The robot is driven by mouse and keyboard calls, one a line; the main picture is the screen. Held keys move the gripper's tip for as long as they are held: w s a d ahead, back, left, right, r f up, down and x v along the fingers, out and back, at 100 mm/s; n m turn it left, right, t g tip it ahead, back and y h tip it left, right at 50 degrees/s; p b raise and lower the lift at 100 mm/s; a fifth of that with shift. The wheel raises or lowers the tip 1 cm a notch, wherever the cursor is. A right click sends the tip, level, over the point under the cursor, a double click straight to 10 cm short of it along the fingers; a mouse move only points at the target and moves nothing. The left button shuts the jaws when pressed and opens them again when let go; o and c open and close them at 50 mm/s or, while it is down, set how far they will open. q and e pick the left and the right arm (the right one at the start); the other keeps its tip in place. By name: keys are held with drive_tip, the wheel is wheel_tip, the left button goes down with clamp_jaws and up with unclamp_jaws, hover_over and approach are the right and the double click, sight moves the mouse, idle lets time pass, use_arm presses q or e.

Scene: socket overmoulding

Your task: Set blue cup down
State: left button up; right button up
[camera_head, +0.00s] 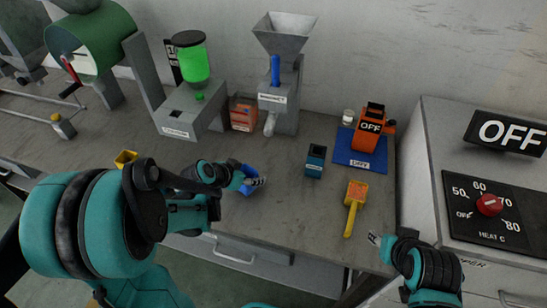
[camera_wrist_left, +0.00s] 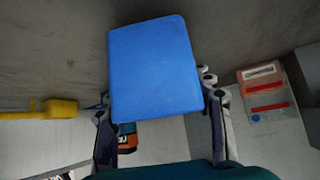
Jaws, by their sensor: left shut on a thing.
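The blue cup (camera_head: 246,187) is at my left gripper (camera_head: 258,181), over the front part of the bench, partly hidden by the gripper. In the left wrist view the blue cup (camera_wrist_left: 155,70) fills the middle, between the two fingers of my left gripper (camera_wrist_left: 160,125), which is shut on it. I cannot tell whether the cup touches the bench. My right gripper (camera_head: 376,239) is at the front right edge of the bench, apart from any object; whether it is open is unclear.
A dark blue box (camera_head: 315,161) and a yellow scoop (camera_head: 355,205) lie to the right. A grey hopper machine (camera_head: 282,85) and an orange box (camera_head: 243,114) stand behind. Bare bench (camera_head: 285,205) shows right of the cup.

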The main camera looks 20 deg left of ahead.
use_arm(q)
drive_tip(key=w+d, duration=0.1)
drive_tip(key=w, duration=0.1)
drive_tip(key=w+d, duration=0.1)
drive_tip(key=w, duration=0.2)
drive_tip(key=w+d, duration=0.1)
drive_tip(key=w, duration=0.1)
drive_tip(key=shift+w+d, duration=0.15)
drive_tip(key=shift+w, duration=0.05)
drive_tip(key=shift+w+d, duration=0.3)
drive_tip(key=shift+w, duration=0.3)
drive_tip(key=shift+w+d, duration=0.3)
drive_tip(key=shift+w, duration=0.3)
drive_tip(key=shift+w+d+f+b, duration=0.1)
drive_tip(key=shift+w+f+b, duration=0.1)
drive_tip(key=shift+f+b, duration=0.2)
drive_tip(key=shift+w+d+f+b, duration=0.1)
drive_tip(key=shift+w+f+b, duration=0.15)
drive_tip(key=shift+f, duration=0.25)
drive_tip(key=shift+s+a+r, duration=0.1)
drive_tip(key=shift+r, duration=0.05)
drive_tip(key=o, duration=1.1)
